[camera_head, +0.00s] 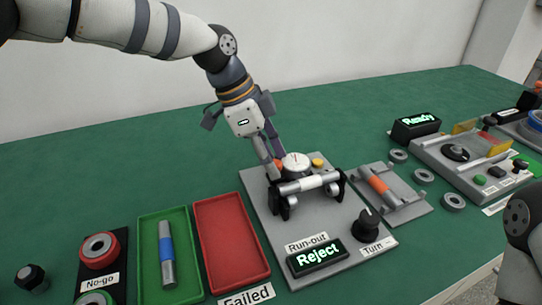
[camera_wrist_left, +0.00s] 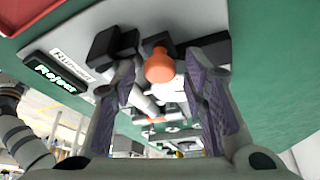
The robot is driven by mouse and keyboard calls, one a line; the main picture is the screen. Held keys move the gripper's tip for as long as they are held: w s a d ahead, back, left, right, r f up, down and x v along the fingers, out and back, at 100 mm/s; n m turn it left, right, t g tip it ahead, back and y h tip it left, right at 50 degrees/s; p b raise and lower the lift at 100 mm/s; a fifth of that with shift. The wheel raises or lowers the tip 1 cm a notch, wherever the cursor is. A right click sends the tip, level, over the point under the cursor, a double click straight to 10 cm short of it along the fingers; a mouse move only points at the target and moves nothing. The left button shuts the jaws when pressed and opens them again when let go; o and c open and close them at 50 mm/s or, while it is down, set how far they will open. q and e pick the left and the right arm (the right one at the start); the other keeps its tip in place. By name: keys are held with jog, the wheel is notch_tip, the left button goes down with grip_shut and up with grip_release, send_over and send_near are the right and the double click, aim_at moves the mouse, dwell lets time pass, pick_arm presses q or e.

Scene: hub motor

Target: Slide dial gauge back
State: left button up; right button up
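The dial gauge (camera_head: 296,163), with a round white face, sits at the back of the grey run-out fixture (camera_head: 330,225), above a metal shaft (camera_head: 308,183) lying across black supports. An orange knob (camera_head: 278,165) is at the gauge's left; in the left wrist view the orange knob (camera_wrist_left: 160,66) shows between my fingers. My left gripper (camera_head: 270,164) reaches down behind the gauge. Its purple-padded fingers (camera_wrist_left: 165,95) stand apart on either side of the knob, with gaps visible. The display (camera_head: 318,256) reads "Reject". My right gripper is out of view.
A red "Failed" tray (camera_head: 262,275) is empty. A green tray (camera_head: 143,272) holds a blue-banded shaft (camera_head: 166,250). A black "Turn" knob (camera_head: 368,225) stands front right. A grey stand with an orange-banded shaft (camera_head: 379,185) is right of the fixture. Green table behind is clear.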

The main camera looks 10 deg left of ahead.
pick_arm(q)
grip_shut()
jog(key=shift+w+a+f+b, duration=0.2)
jog(key=shift+w+a+b, duration=0.15)
jog(key=shift+w, duration=0.25)
jog(key=shift+w+a+f+b, duration=0.15)
jog(key=shift+w+a+b, duration=0.1)
jog(key=shift+w+a, duration=0.25)
jog(key=shift+w+a+r, duration=0.1)
jog(key=shift+w+r, duration=0.05)
jog(key=shift+w, duration=0.15)
jog(key=shift+r, duration=0.25)
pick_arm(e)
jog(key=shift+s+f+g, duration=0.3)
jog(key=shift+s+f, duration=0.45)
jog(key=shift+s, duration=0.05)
pick_arm(q)
jog(key=shift+o, duration=0.7)
grip_release()
jog(key=shift+o, duration=1)
jog(key=shift+w+a+f, duration=0.1)
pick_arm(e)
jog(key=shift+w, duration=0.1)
